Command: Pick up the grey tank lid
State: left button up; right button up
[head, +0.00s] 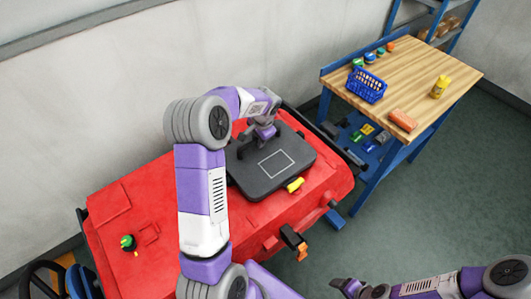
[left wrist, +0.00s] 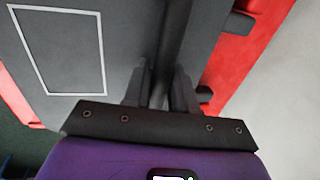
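The grey tank lid (head: 270,180) lies flat on top of the red scrubber body, with a white rectangle outline on its face and a yellow piece at its front edge. My left gripper (head: 259,146) is over the far part of the lid, its fingers spread apart. In the left wrist view, the fingers (left wrist: 161,85) point down at the lid (left wrist: 120,25), one each side of a darker raised strip; whether they touch it is not clear. My right gripper (head: 347,286) is low at the bottom edge, away from the lid; its fingers are too small to read.
The red scrubber (head: 130,215) carries a green-capped knob (head: 128,242) at left and an orange-black part (head: 294,242) in front. A pale wall stands behind.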

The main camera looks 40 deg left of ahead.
pick_arm(q)
grip_shut()
jog(key=shift+r, duration=0.15)
notch_tip(320, 180, up, 9)
jog(key=shift+r+p, duration=0.2)
jog(key=shift+p, duration=0.7)
jog(key=shift+w+a+f+b, duration=0.1)
jog(key=shift+f+b, duration=0.65)
jog(key=shift+f, duration=0.5)
jog(key=shift+a+f+b, duration=0.1)
jog(key=shift+f+b, duration=0.6)
jog(key=shift+f, duration=0.9)
jog(key=shift+f, duration=0.1)
jog(key=shift+f+b, duration=0.5)
jog(key=shift+f, duration=0.05)
jog(key=shift+f, duration=0.1)
